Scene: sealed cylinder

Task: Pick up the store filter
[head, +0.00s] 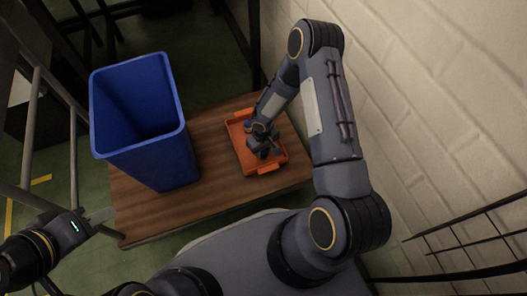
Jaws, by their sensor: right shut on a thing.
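An orange tray (243,158) lies on the wooden table. My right gripper (264,150) reaches down into it from above and is shut on a small dark blue object (263,154), mostly hidden by the fingers. I cannot tell for sure whether this object is the store filter, or whether it still touches the tray floor. Another small blue and tan item (248,127) sits in the tray's far part, beside the gripper. My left gripper (103,221) is away at the lower left, beside the table's near left corner. No object shows in it, and its opening is unclear.
A tall blue bin (150,148) stands on the left of the wooden table (218,190), left of the tray. A white brick wall (430,100) runs close along the right of my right arm. A metal frame (32,130) stands at the left. The table's front is bare.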

